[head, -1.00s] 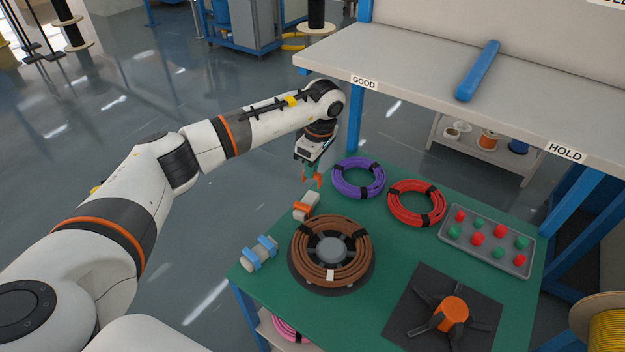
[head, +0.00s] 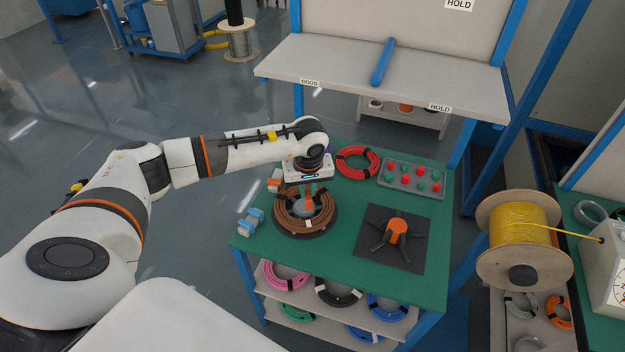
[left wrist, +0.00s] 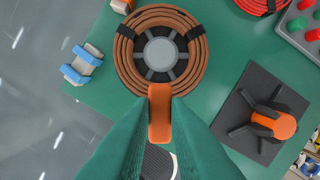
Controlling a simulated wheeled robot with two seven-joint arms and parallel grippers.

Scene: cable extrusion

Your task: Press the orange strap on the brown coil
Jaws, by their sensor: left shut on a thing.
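The brown coil (head: 293,228) lies on a dark round holder with a grey hub on the green table; its ring also shows in the left wrist view (left wrist: 123,58). My left gripper (head: 309,197) is over the coil, fingers pointing down. It is shut on an orange strap (left wrist: 159,112), held between the green fingertips (left wrist: 159,118). In the left wrist view the strap overlaps the coil's near edge; I cannot tell whether it touches. My right gripper is not in view.
A white block with orange (head: 274,180) and a block with blue straps (head: 250,221) stand left of the coil. A red coil (head: 358,163), a grey tray (head: 412,190) of red and green pieces and a black fixture with an orange hub (head: 397,231) stand to the right.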

